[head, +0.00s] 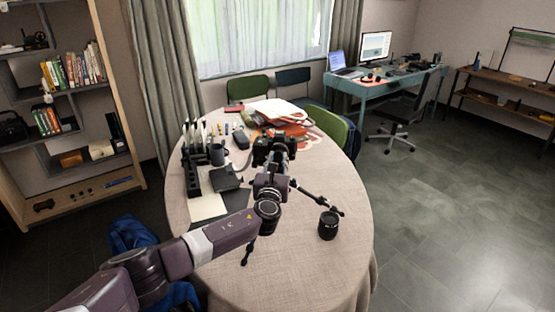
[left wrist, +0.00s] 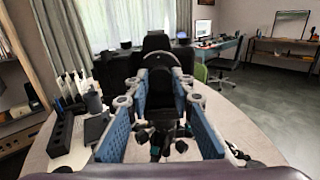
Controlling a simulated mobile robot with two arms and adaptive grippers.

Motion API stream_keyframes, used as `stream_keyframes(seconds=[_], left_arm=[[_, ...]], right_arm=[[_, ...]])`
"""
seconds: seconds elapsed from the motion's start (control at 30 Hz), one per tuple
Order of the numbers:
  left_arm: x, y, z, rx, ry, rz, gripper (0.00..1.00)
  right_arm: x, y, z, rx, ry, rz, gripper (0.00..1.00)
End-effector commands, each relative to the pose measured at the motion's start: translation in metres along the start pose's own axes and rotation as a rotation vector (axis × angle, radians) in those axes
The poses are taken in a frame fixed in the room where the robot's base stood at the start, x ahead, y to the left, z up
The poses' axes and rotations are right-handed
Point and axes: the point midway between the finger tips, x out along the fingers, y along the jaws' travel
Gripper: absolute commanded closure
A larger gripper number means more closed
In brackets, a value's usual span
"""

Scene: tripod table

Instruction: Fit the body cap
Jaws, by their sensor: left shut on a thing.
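A black camera (head: 272,150) stands on a small black tripod (head: 318,198) in the middle of the table; it also shows beyond the fingers in the left wrist view (left wrist: 156,42). My left gripper (head: 271,182) is right in front of the camera, coming from the near side. The gripper hides the camera's front in the head view. My right gripper is not in view.
A black lens (head: 328,226) stands upright on the oval table (head: 300,275), right of the tripod. A black rack (head: 192,175), a mug (head: 217,154) and a dark box (head: 225,180) are at left. Papers (head: 275,108) lie behind. The table's near part is clear.

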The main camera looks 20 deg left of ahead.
Motion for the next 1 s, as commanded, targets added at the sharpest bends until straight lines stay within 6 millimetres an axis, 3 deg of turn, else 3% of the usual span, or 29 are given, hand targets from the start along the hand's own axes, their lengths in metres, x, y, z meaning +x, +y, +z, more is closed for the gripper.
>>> stream_keyframes(seconds=[0.1,0.13,0.3,0.5,0.6,1.0], left_arm=[[0.0008,0.0014,0.0045,0.054,-0.002,0.002,1.00],[0.0007,0.0013,0.0019,0.049,-0.002,0.002,0.75],[0.0005,0.0009,0.0009,0.047,-0.001,0.001,0.58],[0.0002,0.0010,0.0000,0.046,0.000,0.001,0.58],[0.0001,0.0010,-0.0003,0.046,0.001,0.001,0.49],[-0.0004,0.0013,-0.0002,0.046,0.001,0.002,0.49]], right_arm=[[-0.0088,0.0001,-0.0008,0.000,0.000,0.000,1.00],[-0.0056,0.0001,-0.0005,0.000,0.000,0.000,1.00],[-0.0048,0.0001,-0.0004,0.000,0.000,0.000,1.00],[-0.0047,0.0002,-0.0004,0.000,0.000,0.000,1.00],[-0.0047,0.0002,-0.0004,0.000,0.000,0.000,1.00],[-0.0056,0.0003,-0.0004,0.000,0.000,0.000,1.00]])
